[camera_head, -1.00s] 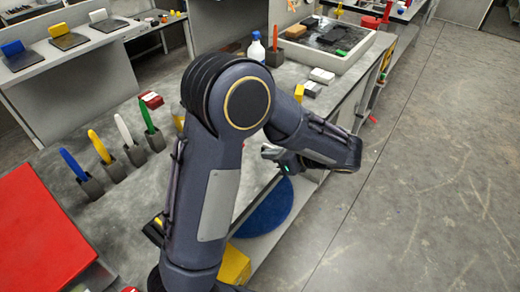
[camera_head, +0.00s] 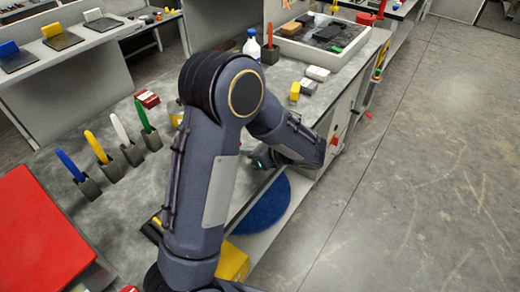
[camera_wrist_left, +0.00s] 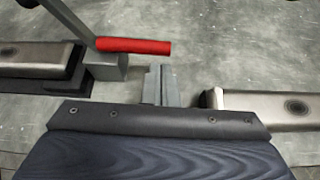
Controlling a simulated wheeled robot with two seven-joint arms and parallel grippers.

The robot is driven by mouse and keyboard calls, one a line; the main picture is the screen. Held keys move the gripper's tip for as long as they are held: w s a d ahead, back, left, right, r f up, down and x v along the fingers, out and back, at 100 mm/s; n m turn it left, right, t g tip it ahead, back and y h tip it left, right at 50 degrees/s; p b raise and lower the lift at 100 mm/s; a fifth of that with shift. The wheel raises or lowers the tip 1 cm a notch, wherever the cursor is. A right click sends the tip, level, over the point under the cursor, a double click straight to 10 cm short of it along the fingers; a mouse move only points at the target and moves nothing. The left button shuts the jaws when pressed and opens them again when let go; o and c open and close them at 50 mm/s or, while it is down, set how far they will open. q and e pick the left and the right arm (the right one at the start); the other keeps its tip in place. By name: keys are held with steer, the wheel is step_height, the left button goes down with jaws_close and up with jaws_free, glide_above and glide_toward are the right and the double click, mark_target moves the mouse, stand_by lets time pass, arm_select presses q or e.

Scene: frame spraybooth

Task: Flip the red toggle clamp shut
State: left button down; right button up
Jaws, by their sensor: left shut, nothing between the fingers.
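The red toggle clamp's red handle (camera_wrist_left: 133,46) lies across the upper middle of the left wrist view. It is joined to a grey metal lever that rises toward the upper left, above a small grey block (camera_wrist_left: 108,68). My left gripper (camera_wrist_left: 160,84) is shut and empty, with its thin fingertips just below the red handle's right end. A gap shows between them in the picture. In the head view my left gripper (camera_head: 260,158) is partly hidden by my forearm, over the bench edge. I cannot make out the clamp there. My right gripper is not in view.
Metal bars lie left (camera_wrist_left: 40,60) and right (camera_wrist_left: 265,105) of my fingers in the wrist view. The bench holds upright coloured tools (camera_head: 100,150), a bottle (camera_head: 251,45) and a tray (camera_head: 330,45). A blue disc (camera_head: 268,203) sits below the bench edge. Floor on the right is clear.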

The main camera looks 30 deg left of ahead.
arm_select(q)
steer(key=shift+x, duration=1)
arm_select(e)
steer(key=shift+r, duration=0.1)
